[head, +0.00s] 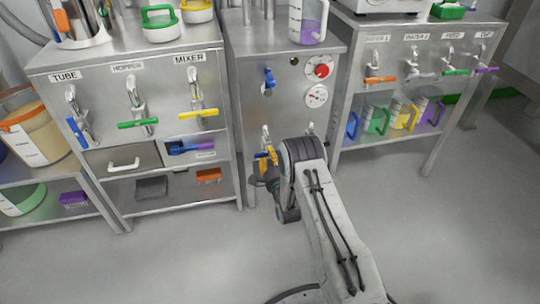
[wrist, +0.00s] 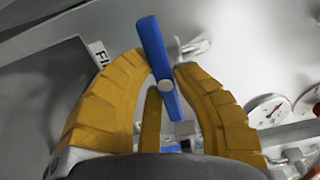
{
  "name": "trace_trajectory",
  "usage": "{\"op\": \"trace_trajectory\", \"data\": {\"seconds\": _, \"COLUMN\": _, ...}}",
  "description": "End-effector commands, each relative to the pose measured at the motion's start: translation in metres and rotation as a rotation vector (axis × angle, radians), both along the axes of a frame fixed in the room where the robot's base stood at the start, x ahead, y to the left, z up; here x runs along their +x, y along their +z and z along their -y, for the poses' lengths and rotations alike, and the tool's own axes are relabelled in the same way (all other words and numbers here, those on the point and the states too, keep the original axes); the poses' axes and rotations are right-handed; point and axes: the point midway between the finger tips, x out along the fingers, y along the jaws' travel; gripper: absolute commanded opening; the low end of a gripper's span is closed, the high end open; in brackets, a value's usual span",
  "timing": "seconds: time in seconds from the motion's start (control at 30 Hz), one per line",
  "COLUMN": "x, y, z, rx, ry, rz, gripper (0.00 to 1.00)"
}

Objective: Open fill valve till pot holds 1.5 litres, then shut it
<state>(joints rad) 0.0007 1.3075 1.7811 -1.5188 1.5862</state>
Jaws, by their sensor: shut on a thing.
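My gripper (head: 266,160) has yellow fingers and is at the lower front of the middle steel cabinet (head: 248,110). In the wrist view my gripper (wrist: 160,64) is shut on a blue valve lever (wrist: 152,40), which passes between the fingertips and stands slightly tilted. A label beginning "FI" (wrist: 101,54) is partly hidden behind the left finger. In the head view my arm and fingers hide most of this valve. A clear jug with purple on it (head: 308,22) stands on top of the middle cabinet; I cannot tell its level or whether it is the pot.
The left cabinet carries the tube (head: 77,130), hopper (head: 138,123) and mixer (head: 198,114) levers. The right bench has several more. The floor in front is clear.

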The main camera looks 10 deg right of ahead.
Motion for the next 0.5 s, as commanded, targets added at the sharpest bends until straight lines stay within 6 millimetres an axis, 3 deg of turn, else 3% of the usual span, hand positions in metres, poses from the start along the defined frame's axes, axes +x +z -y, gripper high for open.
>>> {"op": "trace_trajectory", "data": {"seconds": 0.17, "x": -0.0002, "y": -0.0022, "z": 0.0010, "rx": 0.002, "ry": -0.002, "rz": -0.006, "gripper": 0.00}}
{"op": "trace_trajectory", "data": {"seconds": 0.2, "x": -0.0002, "y": -0.0022, "z": 0.0010, "rx": 0.001, "ry": -0.002, "rz": -0.006, "gripper": 0.28}}
{"op": "trace_trajectory", "data": {"seconds": 0.5, "x": -0.0001, "y": -0.0010, "z": 0.0005, "rx": 0.000, "ry": -0.001, "rz": -0.003, "gripper": 0.54}}
